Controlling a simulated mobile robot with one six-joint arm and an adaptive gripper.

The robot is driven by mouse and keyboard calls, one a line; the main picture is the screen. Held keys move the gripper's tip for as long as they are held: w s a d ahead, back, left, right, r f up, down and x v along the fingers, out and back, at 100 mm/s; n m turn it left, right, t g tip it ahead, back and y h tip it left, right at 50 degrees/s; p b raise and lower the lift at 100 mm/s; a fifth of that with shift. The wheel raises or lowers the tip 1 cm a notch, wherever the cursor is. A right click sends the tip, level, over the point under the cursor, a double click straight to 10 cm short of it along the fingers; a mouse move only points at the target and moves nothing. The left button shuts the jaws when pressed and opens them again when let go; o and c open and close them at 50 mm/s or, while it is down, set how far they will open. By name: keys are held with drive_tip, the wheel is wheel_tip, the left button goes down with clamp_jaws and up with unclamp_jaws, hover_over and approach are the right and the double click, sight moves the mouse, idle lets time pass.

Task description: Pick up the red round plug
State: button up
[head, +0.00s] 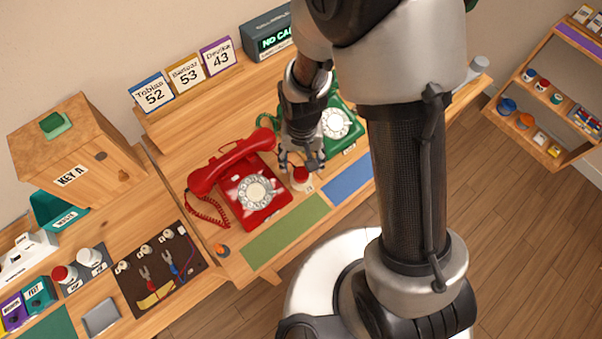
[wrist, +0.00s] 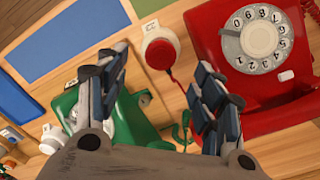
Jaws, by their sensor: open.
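The red round plug (wrist: 161,50), with a red top on a white round base, stands on the wooden desk between a red dial phone (wrist: 262,60) and a green phone. It also shows in the head view (head: 301,175), just right of the red phone. My gripper (wrist: 162,66) is open and empty, with one finger to each side of the plug in the wrist view. In the head view my gripper (head: 302,164) is right above the plug. I cannot tell how high its tips are. A thin red cord runs down from the plug in the wrist view.
The red phone (head: 243,188) is close on the left, the green phone (head: 337,124) behind on the right. A green mat (head: 286,230) and a blue mat (head: 348,184) lie flat in front. A tool board (head: 157,268) is farther left.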

sight(301, 173)
drive_tip(key=f+b, duration=0.1)
drive_tip(key=f, duration=0.2)
drive_tip(key=f+b, duration=0.1)
drive_tip(key=f, duration=0.3)
drive_tip(key=shift+w+a+f+b, duration=0.1)
drive_tip(key=shift+w+f+b, duration=0.1)
drive_tip(key=shift+f+b, duration=0.15)
drive_tip(key=shift+r, duration=0.1)
drive_tip(key=c, duration=1)
drive_tip(key=shift+r, duration=0.1)
